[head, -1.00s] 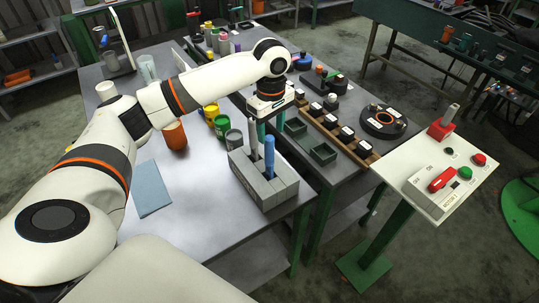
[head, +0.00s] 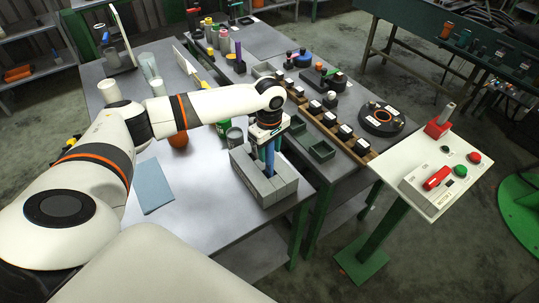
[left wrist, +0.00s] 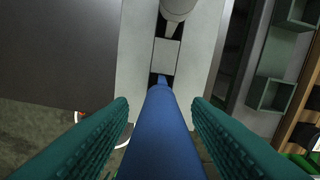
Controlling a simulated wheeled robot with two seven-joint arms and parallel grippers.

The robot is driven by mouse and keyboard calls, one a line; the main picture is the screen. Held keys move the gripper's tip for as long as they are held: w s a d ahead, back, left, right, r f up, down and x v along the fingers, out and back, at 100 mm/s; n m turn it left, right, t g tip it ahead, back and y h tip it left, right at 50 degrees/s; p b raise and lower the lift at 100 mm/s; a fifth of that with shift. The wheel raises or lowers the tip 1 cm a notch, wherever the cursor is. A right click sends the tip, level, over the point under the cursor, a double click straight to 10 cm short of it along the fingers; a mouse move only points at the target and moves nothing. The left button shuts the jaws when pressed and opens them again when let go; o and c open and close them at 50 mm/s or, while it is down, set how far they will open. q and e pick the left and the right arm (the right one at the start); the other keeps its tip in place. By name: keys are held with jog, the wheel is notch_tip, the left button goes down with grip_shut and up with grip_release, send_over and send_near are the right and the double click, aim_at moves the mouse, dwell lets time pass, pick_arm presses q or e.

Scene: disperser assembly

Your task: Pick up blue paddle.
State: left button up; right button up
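The blue paddle (head: 270,158) stands upright in a slot of the grey block holder (head: 268,194) near the front edge of the table. My left gripper (head: 267,143) is directly above the holder, pointing down. In the left wrist view the blue handle (left wrist: 161,130) runs between the two green fingers (left wrist: 160,104). Some space shows between the handle and each fingertip, so the gripper is open around it. A pale grey handle (left wrist: 175,8) stands in another slot of the holder. The paddle's lower end is hidden in the holder. My right gripper is not in view.
Small green bins (head: 321,151) sit on the adjoining table to the right. A blue sheet (head: 153,186) lies left, with clear tabletop between.

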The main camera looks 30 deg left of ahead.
pick_arm(q)
jog(key=c, duration=0.7)
jog(key=shift+c, duration=0.2)
jog(key=shift+r, duration=0.1)
